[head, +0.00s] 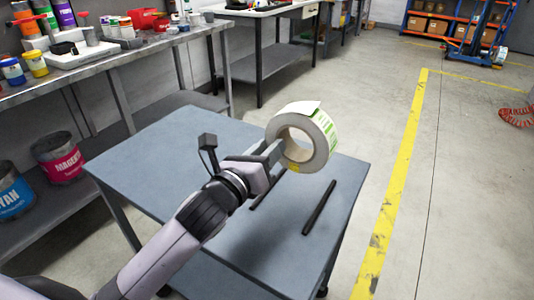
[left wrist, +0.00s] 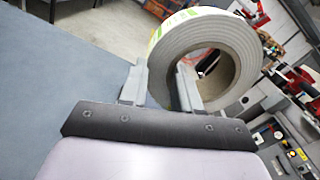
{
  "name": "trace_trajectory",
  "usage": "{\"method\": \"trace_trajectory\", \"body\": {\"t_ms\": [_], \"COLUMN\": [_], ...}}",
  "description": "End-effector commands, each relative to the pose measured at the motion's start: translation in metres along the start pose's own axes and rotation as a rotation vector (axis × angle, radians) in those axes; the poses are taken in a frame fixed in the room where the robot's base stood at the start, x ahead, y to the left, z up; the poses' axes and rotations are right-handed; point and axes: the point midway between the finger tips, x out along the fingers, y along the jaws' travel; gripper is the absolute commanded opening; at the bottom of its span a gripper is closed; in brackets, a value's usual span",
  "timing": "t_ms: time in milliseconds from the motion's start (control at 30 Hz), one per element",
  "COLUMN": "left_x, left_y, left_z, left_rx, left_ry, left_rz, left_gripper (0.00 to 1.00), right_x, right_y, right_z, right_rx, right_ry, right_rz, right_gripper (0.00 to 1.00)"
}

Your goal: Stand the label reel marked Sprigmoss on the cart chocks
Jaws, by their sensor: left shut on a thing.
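The label reel (head: 318,133) is a white roll with green-printed labels and a grey core; no name on it can be read. My left gripper (head: 277,154) is shut on the reel's ring wall, one finger inside the core and one outside. The left wrist view shows the reel (left wrist: 222,34) between the fingers of the gripper (left wrist: 165,85). The reel is upright, apparently above the cart (head: 180,142), a grey-blue table. Two dark parallel bars on its top look like the chocks (head: 319,208); the other bar is partly hidden by my gripper. My right gripper is not in view.
A metal bench (head: 110,58) with paint jars and red bins stands at the left. Buckets marked Magenta (head: 58,158) and Cyan (head: 14,192) sit on its lower shelf. A second table (head: 265,50) stands behind. The floor right of the cart is open, with a yellow line (head: 400,165).

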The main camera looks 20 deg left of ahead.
Motion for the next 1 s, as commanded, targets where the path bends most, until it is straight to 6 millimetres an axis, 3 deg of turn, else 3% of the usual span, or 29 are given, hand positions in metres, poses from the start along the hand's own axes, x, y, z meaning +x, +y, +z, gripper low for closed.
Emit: {"method": "trace_trajectory", "body": {"t_ms": [1000], "left_x": [-0.001], "left_y": [0.027], "left_z": [-0.073], "left_rx": [-0.001], "left_ry": [-0.005], "left_rz": [-0.002], "left_gripper": [0.0], "right_x": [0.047], "right_y": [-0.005], "right_z": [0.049], "right_rx": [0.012], "right_ry": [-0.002], "right_rz": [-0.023], "right_gripper": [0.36]}}
